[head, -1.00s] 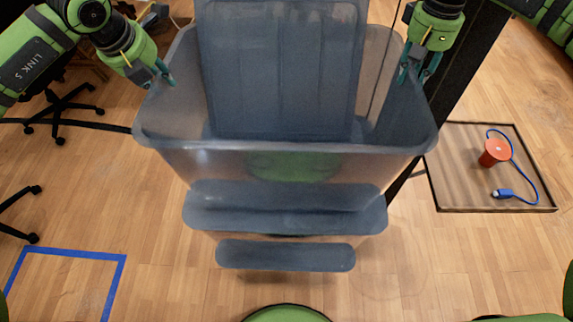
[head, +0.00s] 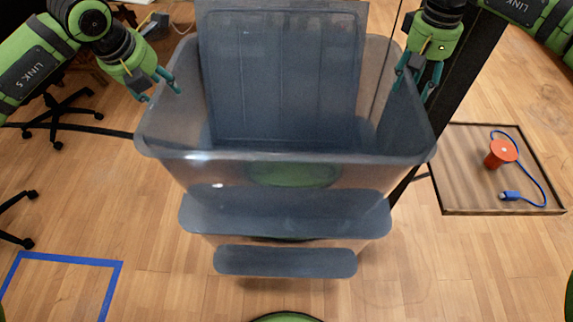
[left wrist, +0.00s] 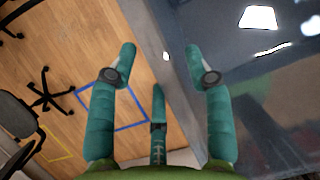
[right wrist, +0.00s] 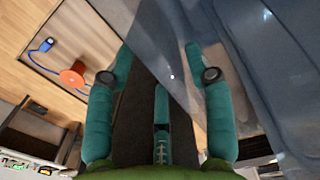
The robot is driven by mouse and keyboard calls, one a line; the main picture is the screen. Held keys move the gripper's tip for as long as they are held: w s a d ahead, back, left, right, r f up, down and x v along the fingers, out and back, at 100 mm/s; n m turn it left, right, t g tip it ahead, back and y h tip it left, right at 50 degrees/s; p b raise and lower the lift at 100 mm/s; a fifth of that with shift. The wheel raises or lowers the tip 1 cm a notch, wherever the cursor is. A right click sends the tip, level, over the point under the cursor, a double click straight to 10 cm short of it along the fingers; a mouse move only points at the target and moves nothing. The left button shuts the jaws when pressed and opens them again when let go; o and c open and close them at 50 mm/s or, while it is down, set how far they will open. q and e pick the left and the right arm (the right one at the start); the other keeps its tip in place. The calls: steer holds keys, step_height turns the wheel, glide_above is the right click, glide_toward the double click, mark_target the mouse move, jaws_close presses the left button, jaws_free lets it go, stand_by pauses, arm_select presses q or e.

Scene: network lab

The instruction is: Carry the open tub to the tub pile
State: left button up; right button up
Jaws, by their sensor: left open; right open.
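The open tub (head: 285,165) is large, grey and see-through, and stands upright in the middle of the head view. My left gripper (head: 162,92) is open, its fingers on either side of the left rim; the left wrist view shows the rim (left wrist: 160,60) between them. My right gripper (head: 416,82) is open around the right rim, and the right wrist view shows the tub wall (right wrist: 185,70) between its fingers. Below the tub, two more grey tub-like shapes (head: 285,215) show one under the other; whether they are the tub pile I cannot tell.
A grey ribbed panel (head: 283,75) rises at the tub's far side. A brown tray (head: 455,190) with a red spool (head: 500,152) and blue cable lies at right. Blue tape (head: 75,258) marks the floor at left, near office chairs (head: 75,115). A dark post stands behind my right gripper.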

arm_select(q)
steer(key=v, duration=1.2)
arm_select(e)
step_height(320, 180, up, 12)
stand_by(0.4)
